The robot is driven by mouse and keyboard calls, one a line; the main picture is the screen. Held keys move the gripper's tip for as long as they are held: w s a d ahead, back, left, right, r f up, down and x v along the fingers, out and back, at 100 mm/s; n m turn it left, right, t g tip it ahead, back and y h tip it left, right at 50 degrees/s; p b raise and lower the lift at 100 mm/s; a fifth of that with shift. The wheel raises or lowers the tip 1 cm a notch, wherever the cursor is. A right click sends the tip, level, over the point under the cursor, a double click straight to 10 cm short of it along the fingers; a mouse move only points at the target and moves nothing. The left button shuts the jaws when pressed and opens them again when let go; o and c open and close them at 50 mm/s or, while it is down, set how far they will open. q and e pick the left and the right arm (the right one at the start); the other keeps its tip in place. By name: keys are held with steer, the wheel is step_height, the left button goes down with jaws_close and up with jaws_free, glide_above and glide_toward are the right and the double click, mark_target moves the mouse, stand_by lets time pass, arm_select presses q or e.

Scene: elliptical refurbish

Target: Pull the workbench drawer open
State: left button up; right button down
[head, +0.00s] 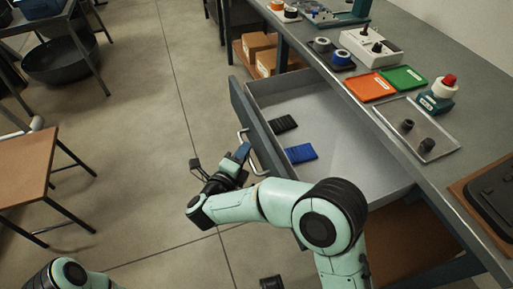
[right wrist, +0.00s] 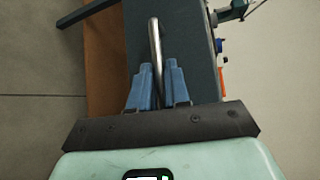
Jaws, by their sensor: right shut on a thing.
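The workbench drawer (head: 345,150) stands pulled out from under the grey workbench (head: 400,160), its inside showing from above. Its dark front panel (head: 243,105) carries a curved metal handle (head: 242,138). My right gripper (head: 240,153) is at this handle, with its blue fingers around the bar. In the right wrist view the handle (right wrist: 155,45) runs down between the two fingers (right wrist: 158,88), and they are shut on it. My left gripper is not in view; only a part of the left arm shows at the lower left.
A black item (head: 283,124) and a blue item (head: 300,153) lie in the drawer. The bench top holds orange (head: 369,87) and green bins and a metal tray (head: 440,147). Floor between is mostly clear.

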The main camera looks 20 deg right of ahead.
steer(key=shift+a, duration=0.55)
steer(key=c, duration=1.2)
jaws_free()
steer(key=shift+o, duration=0.2)
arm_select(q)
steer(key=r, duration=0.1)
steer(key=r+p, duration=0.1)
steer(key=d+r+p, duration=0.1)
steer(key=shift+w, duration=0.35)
arm_select(e)
steer(key=v, duration=1.3)
steer(key=shift+s, duration=0.2)
steer(key=shift+r, duration=0.1)
